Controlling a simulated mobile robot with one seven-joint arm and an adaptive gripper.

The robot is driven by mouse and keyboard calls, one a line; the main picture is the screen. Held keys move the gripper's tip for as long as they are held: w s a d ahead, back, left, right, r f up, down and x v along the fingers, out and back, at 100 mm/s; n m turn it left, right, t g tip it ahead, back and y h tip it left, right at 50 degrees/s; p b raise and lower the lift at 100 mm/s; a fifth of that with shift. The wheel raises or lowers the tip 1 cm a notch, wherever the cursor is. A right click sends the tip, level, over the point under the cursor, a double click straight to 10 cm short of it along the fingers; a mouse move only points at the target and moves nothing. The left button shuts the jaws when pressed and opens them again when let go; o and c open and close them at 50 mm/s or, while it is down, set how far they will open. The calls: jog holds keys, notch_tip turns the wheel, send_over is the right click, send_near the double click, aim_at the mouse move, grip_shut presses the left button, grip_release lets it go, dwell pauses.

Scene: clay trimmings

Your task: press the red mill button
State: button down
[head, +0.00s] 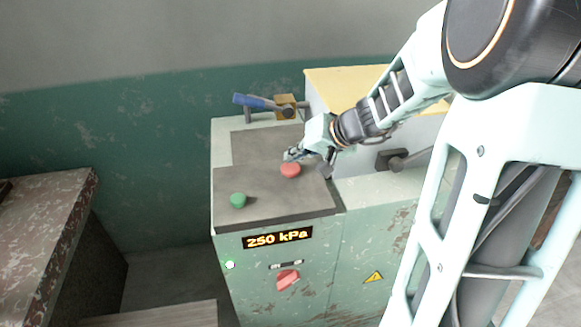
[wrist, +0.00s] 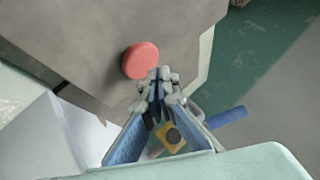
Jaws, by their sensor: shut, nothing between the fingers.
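The red mill button (head: 290,170) is a round red cap on the dark grey top plate of the machine. In the wrist view the red button (wrist: 140,61) lies just beyond and left of the fingertips. My gripper (head: 291,155) is shut and empty, right behind the button in the head view. In the wrist view my gripper (wrist: 160,75) has its fingertips together beside the button's edge. I cannot tell whether they touch it or hover above.
A green button (head: 238,200) sits nearer the plate's front left. A blue-handled lever (head: 255,102) with a brass block (head: 285,106) is at the back. A black-knobbed lever (head: 398,163) is on the right. The front panel has a 250 kPa display (head: 277,239) and a red switch (head: 288,280).

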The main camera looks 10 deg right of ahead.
aim_at(293, 168)
jog(key=shift+f+b, duration=0.85)
jog(key=shift+b, duration=0.65)
dwell(0.6)
dwell(0.3)
jog(key=shift+r+p, duration=0.35)
jog(key=shift+r, duration=0.5)
jog(key=shift+r, duration=0.15)
jog(key=shift+r+p, duration=1.4)
jog(key=shift+r, duration=1)
